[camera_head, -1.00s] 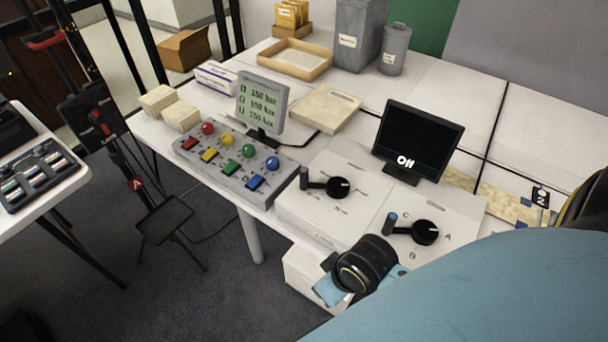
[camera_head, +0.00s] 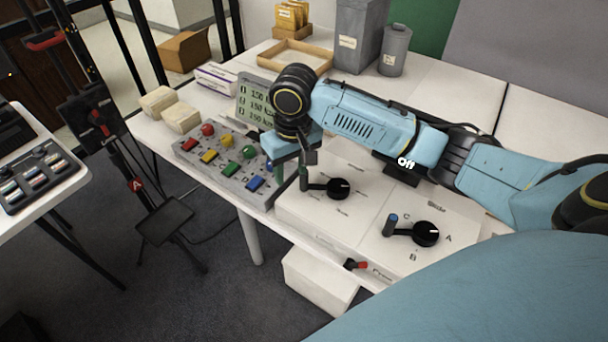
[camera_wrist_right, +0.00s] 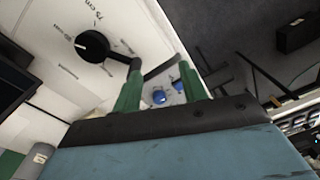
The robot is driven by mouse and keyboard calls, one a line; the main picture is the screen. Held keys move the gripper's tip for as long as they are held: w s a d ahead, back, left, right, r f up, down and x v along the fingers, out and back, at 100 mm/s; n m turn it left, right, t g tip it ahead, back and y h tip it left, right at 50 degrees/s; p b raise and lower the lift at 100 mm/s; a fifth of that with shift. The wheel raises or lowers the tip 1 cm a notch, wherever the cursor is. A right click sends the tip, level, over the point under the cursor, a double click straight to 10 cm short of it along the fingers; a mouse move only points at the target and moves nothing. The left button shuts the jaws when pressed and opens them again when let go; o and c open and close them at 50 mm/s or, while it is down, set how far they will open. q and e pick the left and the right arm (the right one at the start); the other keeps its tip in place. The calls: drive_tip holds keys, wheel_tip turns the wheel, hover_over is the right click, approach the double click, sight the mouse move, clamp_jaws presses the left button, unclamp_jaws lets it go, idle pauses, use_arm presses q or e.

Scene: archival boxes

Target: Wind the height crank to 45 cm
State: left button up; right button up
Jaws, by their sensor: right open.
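The crank (camera_head: 338,188), a black hub with a short arm and upright handle, sits on the left part of a white panel. In the right wrist view, the hub (camera_wrist_right: 93,46) has a printed "75 cm" beside it. My right gripper (camera_head: 292,176) is open and points down at the crank's handle end. In the right wrist view, its two green fingers (camera_wrist_right: 160,72) are apart, and the crank arm reaches the left finger, which partly hides the handle. I cannot tell whether they touch. My left gripper is not in view.
A second crank (camera_head: 425,233) with letters A, B and C stands on the panel's right part. A button box (camera_head: 222,170) is left of my gripper. My right arm partly covers a screen reading "Off" and a lux display (camera_head: 252,98). A red-tipped lever (camera_head: 357,265) is on the panel's front.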

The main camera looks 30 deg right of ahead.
drive_tip(key=w+d+r+m, duration=0.2)
drive_tip(key=w+d+r, duration=0.1)
drive_tip(key=d+r, duration=0.2)
wheel_tip(320, 180, down, 12)
drive_tip(key=shift+s+r+b, duration=0.1)
drive_tip(key=shift+r+b, duration=0.05)
drive_tip(key=shift+b, duration=1)
drive_tip(key=shift+f, duration=0.75)
drive_tip(key=c, duration=0.7)
clamp_jaws()
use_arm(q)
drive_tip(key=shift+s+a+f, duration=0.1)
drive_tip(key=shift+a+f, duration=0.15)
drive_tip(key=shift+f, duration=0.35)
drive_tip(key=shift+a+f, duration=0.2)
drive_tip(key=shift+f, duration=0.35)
